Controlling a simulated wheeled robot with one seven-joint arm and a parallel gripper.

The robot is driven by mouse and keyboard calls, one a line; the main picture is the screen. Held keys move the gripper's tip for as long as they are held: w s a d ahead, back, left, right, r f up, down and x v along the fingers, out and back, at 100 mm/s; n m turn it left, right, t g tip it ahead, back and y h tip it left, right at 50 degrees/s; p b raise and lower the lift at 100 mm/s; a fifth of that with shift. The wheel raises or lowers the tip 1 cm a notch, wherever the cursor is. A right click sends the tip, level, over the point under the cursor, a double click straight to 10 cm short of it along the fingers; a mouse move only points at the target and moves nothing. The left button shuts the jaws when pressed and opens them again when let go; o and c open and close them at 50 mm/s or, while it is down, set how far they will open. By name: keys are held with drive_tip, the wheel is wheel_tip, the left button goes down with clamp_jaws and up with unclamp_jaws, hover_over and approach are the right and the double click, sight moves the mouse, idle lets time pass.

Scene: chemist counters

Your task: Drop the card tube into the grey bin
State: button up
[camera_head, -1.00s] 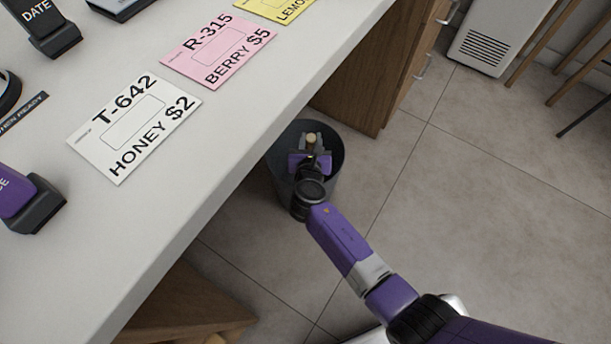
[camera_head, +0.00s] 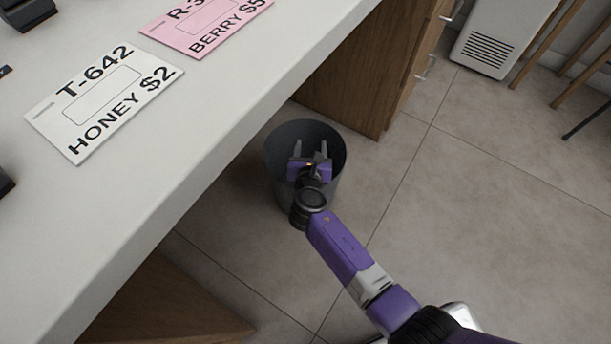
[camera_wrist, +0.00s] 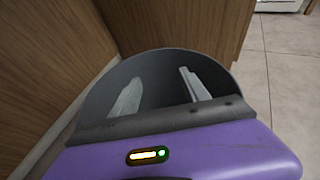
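The grey bin (camera_head: 333,178) stands on the floor beside the counter; it also shows in the wrist view (camera_wrist: 160,62). My gripper (camera_head: 311,148) is over the bin's mouth, its two fingers spread apart with nothing between them. In the wrist view my gripper (camera_wrist: 158,88) is likewise open and empty, with the bin's inside behind the fingers. The card tube is not visible in either current view; the bottom of the bin is hidden by my gripper and the bin wall.
The white counter (camera_head: 200,150) runs along the left, with a white T-642 card (camera_head: 105,98) and a pink card (camera_head: 205,22) on it. Wooden drawers (camera_head: 365,70) stand just behind the bin. Open tiled floor (camera_head: 480,220) lies to the right.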

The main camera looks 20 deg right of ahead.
drive_tip(key=p+v, duration=0.4)
drive_tip(key=v, duration=0.3)
drive_tip(key=shift+s, duration=0.35)
drive_tip(key=shift+a, duration=0.15)
